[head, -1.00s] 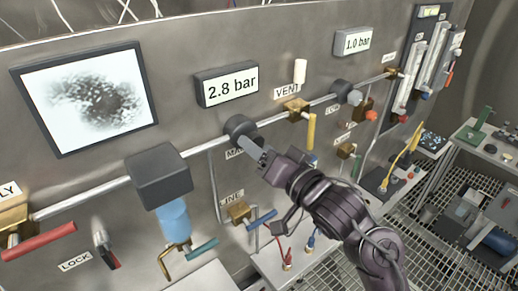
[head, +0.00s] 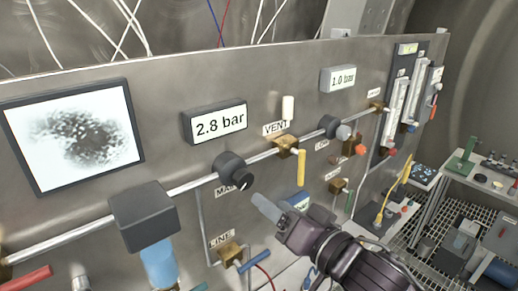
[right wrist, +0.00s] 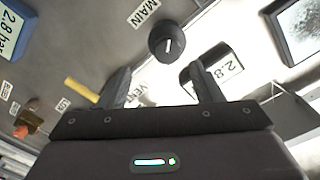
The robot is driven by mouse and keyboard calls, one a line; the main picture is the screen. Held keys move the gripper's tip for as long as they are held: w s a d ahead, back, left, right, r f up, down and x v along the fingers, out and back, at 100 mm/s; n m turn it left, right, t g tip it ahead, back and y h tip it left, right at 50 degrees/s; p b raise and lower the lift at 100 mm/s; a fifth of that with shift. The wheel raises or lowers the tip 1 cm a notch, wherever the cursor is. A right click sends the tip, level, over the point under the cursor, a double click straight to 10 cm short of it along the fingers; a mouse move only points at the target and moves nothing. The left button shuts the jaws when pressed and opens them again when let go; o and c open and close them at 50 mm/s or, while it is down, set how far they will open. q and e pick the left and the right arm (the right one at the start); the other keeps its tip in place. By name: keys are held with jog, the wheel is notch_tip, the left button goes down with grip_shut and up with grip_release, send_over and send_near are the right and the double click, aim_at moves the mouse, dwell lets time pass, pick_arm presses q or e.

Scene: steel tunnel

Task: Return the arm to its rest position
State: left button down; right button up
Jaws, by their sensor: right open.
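My right gripper (head: 264,205) is in front of the steel panel, below and right of the black MAIN knob (head: 234,172). Its fingers are apart from the knob in the head view. In the right wrist view the two fingers (right wrist: 160,82) stand spread with nothing between them, and the MAIN knob (right wrist: 166,41) shows beyond them. My right arm (head: 350,262) comes in from the bottom of the head view. My left gripper is not in view.
The panel carries a 2.8 bar display (head: 216,122), a yellow-handled VENT valve (head: 286,145), a blue-handled LINE valve (head: 231,252) and a black box (head: 150,216) on the pipe. A bench (head: 487,172) stands at the right.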

jog(key=s+d+f+g+h, duration=0.15)
jog(key=d+f+h, duration=0.25)
jog(key=f, duration=0.4)
jog(key=s+d+f+g+h, duration=0.1)
jog(key=d+f+g+h, duration=0.3)
jog(key=f, duration=0.5)
jog(key=s+d+f+n+g+h, duration=0.1)
jog(key=s+d+f+g, duration=0.2)
jog(key=s+f, duration=0.35)
jog(key=s+d+f+n+g+h, duration=0.1)
jog(key=s+d+f+n+g, duration=0.15)
jog(key=s+f, duration=0.35)
notch_tip(320, 180, down, 33)
jog(key=s+g+b, duration=0.1)
jog(key=b, duration=0.5)
jog(key=s+d+f+b, duration=0.2)
jog(key=s+f+b, duration=0.1)
jog(key=s+f, duration=0.7)
jog(key=s+d+f+g+b, duration=0.1)
jog(key=s+f+b, duration=0.2)
jog(key=s+f, duration=0.7)
notch_tip(320, 180, down, 6)
jog(key=shift+s+d+r+g, duration=0.2)
jog(key=shift+s+d+g, duration=0.1)
jog(key=shift+s+d, duration=0.1)
jog(key=shift+m, duration=0.25)
